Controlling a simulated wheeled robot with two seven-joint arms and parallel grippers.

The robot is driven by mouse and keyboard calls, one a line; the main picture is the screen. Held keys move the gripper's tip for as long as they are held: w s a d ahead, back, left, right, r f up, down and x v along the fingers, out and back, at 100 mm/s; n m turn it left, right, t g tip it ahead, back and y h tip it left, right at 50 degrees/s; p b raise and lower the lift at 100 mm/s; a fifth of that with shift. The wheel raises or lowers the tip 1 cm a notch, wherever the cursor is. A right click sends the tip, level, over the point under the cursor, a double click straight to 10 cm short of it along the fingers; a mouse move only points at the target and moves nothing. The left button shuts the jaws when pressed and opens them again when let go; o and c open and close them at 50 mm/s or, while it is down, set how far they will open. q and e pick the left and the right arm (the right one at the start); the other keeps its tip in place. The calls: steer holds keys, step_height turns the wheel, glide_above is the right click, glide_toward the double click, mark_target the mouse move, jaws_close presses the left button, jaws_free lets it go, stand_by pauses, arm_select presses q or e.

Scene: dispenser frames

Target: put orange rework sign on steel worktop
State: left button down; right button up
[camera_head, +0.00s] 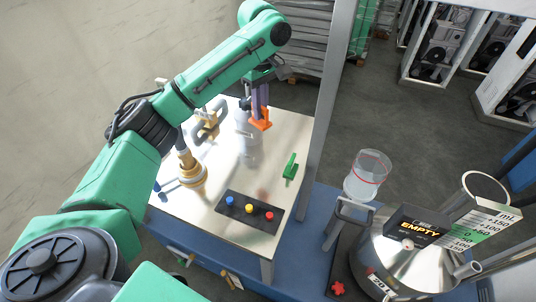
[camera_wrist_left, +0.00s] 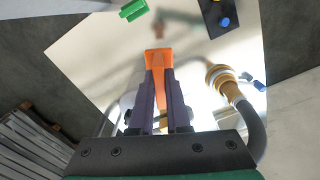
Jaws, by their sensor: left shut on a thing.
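The orange rework sign (camera_head: 261,123) is between the purple fingers of my left gripper (camera_head: 260,106), which are shut on it. In the left wrist view the sign (camera_wrist_left: 158,58) sticks out past the tips of my left gripper (camera_wrist_left: 160,80). The pale, shiny steel worktop (camera_head: 215,190) lies beneath, and it also fills the middle of the left wrist view (camera_wrist_left: 100,55). The sign appears above the rear part of the worktop, but its exact height is hard to tell. Any lettering on it is not visible. My right gripper is not in view.
A clear bottle (camera_head: 248,150) stands just below-left of the sign. A brass-coloured fitting (camera_head: 190,170), a green handle (camera_head: 290,167) and a black button panel (camera_head: 248,211) are on the worktop. A grey post (camera_head: 325,100) rises at its right edge. Bare worktop lies left of centre.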

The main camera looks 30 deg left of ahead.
arm_select(q)
steer(key=f, duration=0.9)
steer(key=s+f, duration=0.1)
steer(key=f, duration=0.4)
steer(key=shift+a+f+p, duration=0.15)
steer(key=shift+a+p, duration=0.05)
steer(key=shift+p, duration=0.2)
step_height(320, 180, down, 3)
steer(key=shift+s+r, duration=0.1)
steer(key=shift+f, duration=0.55)
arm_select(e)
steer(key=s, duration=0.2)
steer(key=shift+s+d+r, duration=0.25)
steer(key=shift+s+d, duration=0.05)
arm_select(q)
steer(key=c, duration=0.9)
jaws_free()
steer(key=shift+c, duration=0.2)
steer(key=shift+o, duration=0.2)
